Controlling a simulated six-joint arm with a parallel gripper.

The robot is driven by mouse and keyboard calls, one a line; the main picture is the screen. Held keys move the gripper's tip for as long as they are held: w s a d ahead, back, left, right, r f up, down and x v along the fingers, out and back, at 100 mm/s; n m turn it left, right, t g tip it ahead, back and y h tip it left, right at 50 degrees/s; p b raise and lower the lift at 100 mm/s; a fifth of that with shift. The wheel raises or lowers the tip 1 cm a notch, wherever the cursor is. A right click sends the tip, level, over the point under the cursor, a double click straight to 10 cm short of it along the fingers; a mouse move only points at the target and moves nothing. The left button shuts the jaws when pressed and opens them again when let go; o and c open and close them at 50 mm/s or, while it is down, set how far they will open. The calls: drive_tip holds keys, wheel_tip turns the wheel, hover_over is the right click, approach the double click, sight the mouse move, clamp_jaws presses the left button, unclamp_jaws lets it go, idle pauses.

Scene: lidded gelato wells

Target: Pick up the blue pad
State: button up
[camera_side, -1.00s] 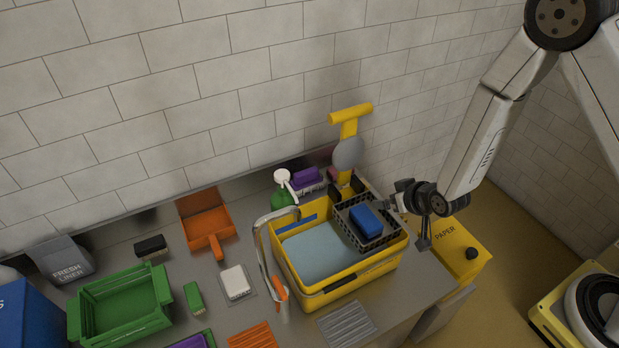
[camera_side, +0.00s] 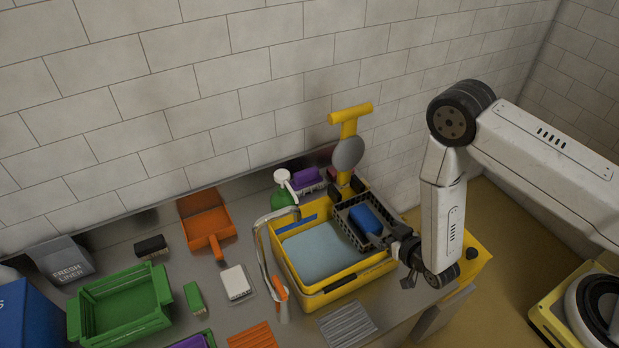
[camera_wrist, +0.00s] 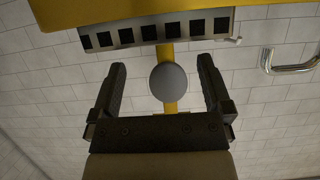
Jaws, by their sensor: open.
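The blue pad (camera_side: 366,218) lies in a dark slotted basket (camera_side: 347,232) at the right end of a yellow tub (camera_side: 309,302) in the side view. My gripper (camera_side: 397,234) is beside the basket's right end, right of the pad and apart from it; its fingertips are partly hidden in that view. In the wrist view my gripper (camera_wrist: 161,65) has its two dark fingers spread with nothing between them. The pad does not show in the wrist view.
A yellow-handled tool with a grey disc (camera_side: 348,153) stands behind the tub. A faucet (camera_side: 262,262) rises left of it. A yellow PAPER box (camera_side: 467,250) stands at the right, partly behind my arm. A green crate (camera_side: 122,305) and orange dustpan (camera_side: 205,224) are further left.

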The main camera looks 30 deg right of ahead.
sight(367, 217)
drive_tip(key=shift+w, duration=0.1)
drive_tip(key=shift+x, duration=3.8)
drive_tip(key=shift+f, duration=0.1)
drive_tip(key=c, duration=1.2)
drive_tip(key=shift+r, duration=1.1)
drive_tip(key=s+r, duration=0.3)
drive_tip(key=s, duration=0.1)
drive_tip(key=s+d+r, duration=0.1)
drive_tip(key=s+r, duration=0.3)
drive_tip(key=s, duration=0.1)
drive_tip(key=s+r, duration=0.3)
drive_tip(key=s, duration=0.2)
drive_tip(key=shift+d+r, duration=0.3)
drive_tip(key=shift+r, duration=0.1)
